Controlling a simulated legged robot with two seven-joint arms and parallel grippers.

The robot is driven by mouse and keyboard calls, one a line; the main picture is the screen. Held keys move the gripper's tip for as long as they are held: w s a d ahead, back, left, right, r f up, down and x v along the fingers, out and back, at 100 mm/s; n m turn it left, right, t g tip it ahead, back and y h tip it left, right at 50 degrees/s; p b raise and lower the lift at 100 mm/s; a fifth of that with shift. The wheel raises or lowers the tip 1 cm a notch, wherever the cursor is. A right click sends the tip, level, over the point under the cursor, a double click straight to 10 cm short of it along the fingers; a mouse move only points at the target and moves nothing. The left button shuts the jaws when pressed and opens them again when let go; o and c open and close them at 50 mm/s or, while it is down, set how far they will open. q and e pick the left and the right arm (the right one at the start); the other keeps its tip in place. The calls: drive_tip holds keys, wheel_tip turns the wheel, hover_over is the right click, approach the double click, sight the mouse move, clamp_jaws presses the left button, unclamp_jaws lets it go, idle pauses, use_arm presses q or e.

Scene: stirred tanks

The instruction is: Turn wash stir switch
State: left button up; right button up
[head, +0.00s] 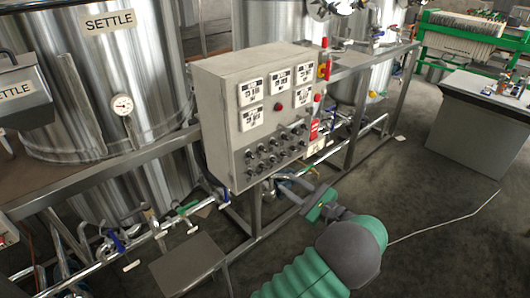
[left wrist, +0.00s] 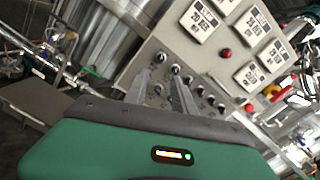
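A grey control box (head: 226,115) stands on a metal frame in the middle of the head view. Rows of small dark switches (head: 274,150) sit on its lower front, and they show in the left wrist view (left wrist: 175,69). Their labels are too small to read, so I cannot tell which is the wash stir switch. My left gripper (head: 284,187) is just below and in front of the box's lower edge. In the left wrist view its two fingers (left wrist: 161,78) are apart with nothing between them, pointing towards the switches. My right gripper is not in view.
Several digital displays (head: 251,92) and a red button (head: 279,106) are above the switches. A red tag (head: 314,130) hangs at the box's right side. Steel tanks (head: 95,90) stand behind. Pipes and valves (head: 120,250) run low at the left. The floor (head: 440,225) at right is mostly clear.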

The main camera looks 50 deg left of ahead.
sight(253, 157)
use_arm(q)
drive_tip(key=shift+m+t, duration=0.3)
drive_tip(key=shift+t, duration=0.2)
drive_tip(key=a, duration=1.1)
drive_tip(key=w+a, duration=0.1)
drive_tip(key=a, duration=0.5)
drive_tip(key=shift+b, duration=0.3)
drive_tip(key=shift+s+d+r, duration=0.1)
drive_tip(key=shift+d, duration=0.05)
drive_tip(key=shift+c, duration=0.8)
clamp_jaws()
